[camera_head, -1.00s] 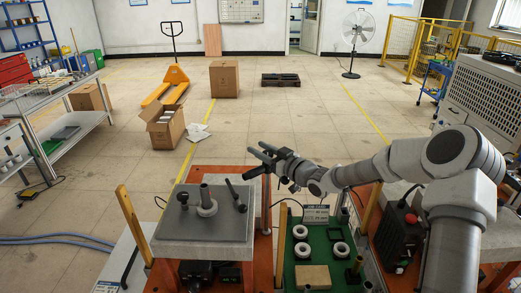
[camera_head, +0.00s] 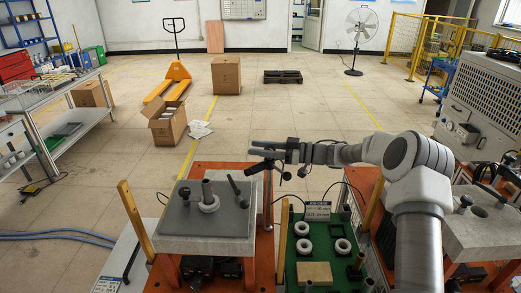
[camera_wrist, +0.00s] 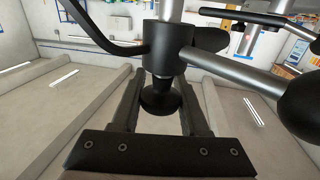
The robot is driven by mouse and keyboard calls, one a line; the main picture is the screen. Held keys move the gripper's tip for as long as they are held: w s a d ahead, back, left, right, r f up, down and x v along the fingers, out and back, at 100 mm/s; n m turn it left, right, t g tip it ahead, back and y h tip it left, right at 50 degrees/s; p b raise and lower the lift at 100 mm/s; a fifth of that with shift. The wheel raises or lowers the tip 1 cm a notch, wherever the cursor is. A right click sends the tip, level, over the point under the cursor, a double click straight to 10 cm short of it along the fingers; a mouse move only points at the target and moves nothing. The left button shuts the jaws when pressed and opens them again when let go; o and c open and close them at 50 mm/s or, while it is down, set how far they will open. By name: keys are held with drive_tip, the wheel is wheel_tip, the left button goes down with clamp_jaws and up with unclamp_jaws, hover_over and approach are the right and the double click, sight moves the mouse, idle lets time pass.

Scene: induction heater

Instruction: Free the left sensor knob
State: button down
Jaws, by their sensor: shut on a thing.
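The left sensor knob (camera_wrist: 160,98) is a dark round knob on a short stem under a black clamp block (camera_wrist: 167,40) in the wrist view. The block sits on a silver upright rod, with another rod running off to the right. My gripper (camera_wrist: 160,108) has one finger on each side of the knob and is shut on it. In the head view my gripper (camera_head: 268,149) points left at the dark sensor stand (camera_head: 270,167), behind the grey plate's right side. The knob itself is not clearly seen there.
A grey plate (camera_head: 180,222) with a post and levers stands at front left on an orange frame. A green board (camera_head: 291,265) with several white rings lies to its right. Another heavy block (camera_head: 488,225) is at the right. Rods crowd close around my gripper.

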drive_tip(key=n+g+b, duration=0.1)
drive_tip(key=n+g, duration=0.1)
drive_tip(key=g, duration=0.1)
drive_tip(key=s+n+g+b, duration=0.1)
drive_tip(key=n+g, duration=0.1)
drive_tip(key=g, duration=0.1)
drive_tip(key=shift+f+g, duration=0.1)
drive_tip(key=shift+g, duration=0.2)
drive_tip(key=shift+s+n+g+b, duration=0.2)
drive_tip(key=shift+n+g+b, duration=0.35)
drive_tip(key=shift+g, duration=0.25)
drive_tip(key=shift+c, duration=2.1)
unclamp_jaws()
wheel_tip(320, 180, up, 5)
drive_tip(key=shift+f+b, duration=0.15)
drive_tip(key=shift+b, duration=0.15)
drive_tip(key=s+d+r, duration=0.3)
drive_tip(key=d+r, duration=0.3)
drive_tip(key=d, duration=0.5)
drive_tip(key=shift+s+r, duration=0.2)
drive_tip(key=shift+r, duration=0.1)
drive_tip(key=shift+d, duration=0.1)
